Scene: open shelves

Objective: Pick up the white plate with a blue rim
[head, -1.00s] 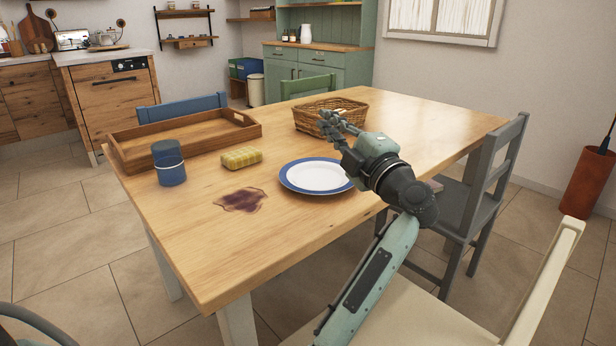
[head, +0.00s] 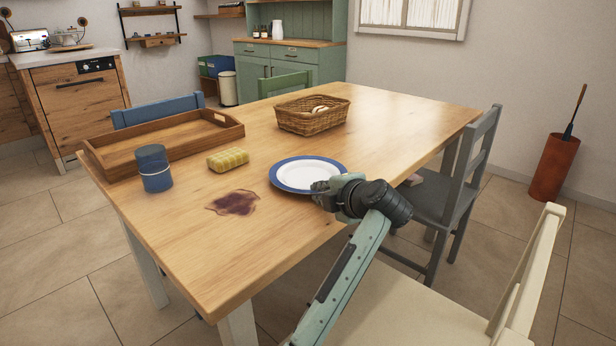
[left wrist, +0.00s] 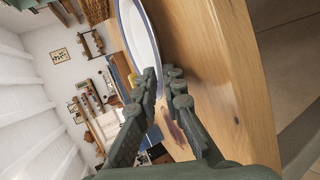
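The white plate with a blue rim (head: 298,174) lies flat near the table's front right edge. It also shows in the left wrist view (left wrist: 135,36), running down towards the fingertips. My left gripper (head: 323,193) is at the plate's near right rim and hides a little of it. In the left wrist view my left gripper (left wrist: 162,82) has its fingers apart, with a gap between them and the plate's rim close to the tips. I cannot tell whether a finger touches the rim. My right gripper is in no view.
On the wooden table (head: 260,250) are a yellow sponge (head: 228,159), a blue cup (head: 154,170), a dark stain (head: 234,203), a wooden tray (head: 185,151) and a wicker basket (head: 312,116). A grey chair (head: 455,205) and cream chair (head: 525,275) flank the near right side.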

